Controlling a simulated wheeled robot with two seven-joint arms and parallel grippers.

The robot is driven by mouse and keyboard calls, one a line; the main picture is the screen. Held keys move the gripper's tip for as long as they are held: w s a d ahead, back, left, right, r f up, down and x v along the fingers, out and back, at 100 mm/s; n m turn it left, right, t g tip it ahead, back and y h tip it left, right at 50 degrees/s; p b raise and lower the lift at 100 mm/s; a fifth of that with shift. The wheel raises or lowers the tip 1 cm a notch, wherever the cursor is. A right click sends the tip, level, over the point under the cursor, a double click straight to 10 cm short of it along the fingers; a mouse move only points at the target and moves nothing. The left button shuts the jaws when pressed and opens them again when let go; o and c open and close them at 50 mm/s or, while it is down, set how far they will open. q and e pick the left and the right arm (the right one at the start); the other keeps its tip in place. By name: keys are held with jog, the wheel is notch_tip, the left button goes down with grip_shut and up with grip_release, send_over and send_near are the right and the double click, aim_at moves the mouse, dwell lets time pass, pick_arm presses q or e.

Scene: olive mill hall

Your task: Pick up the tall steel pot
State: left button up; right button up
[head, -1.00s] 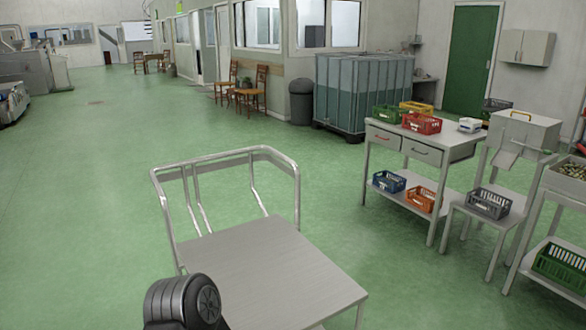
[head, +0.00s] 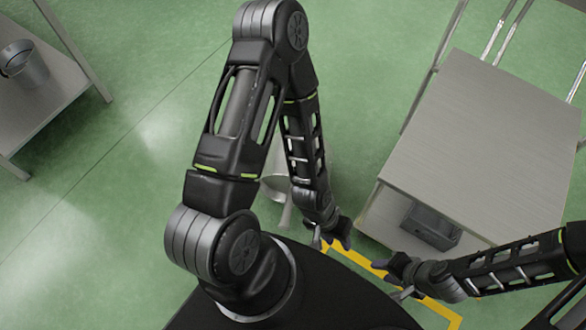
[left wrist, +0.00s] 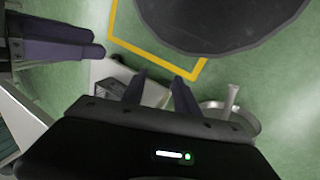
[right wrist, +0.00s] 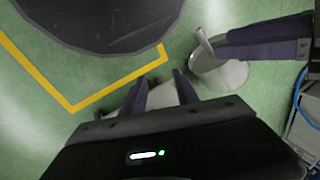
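A steel vessel (head: 32,72) with a dark mouth stands on a grey table (head: 50,105) at the upper left of the head view, cut by the picture's edge. It may be the tall steel pot; I cannot tell for sure. My left gripper (head: 329,240) is open and empty over the floor in front of my base, well away from that table. My right gripper (head: 388,278) is open and empty close by on the right. The wrist views show both pairs of fingers apart, left (left wrist: 157,88) and right (right wrist: 160,92), with no pot between them.
A grey cart (head: 480,150) stands at the right, with a dark crate (head: 432,225) low under its top. A pale round metal object with an upright part (right wrist: 220,72) stands on the floor, partly behind my left arm in the head view. Yellow floor tape (head: 345,252) runs before me.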

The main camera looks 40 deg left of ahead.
aim_at(289, 194)
jog(key=shift+s, duration=0.1)
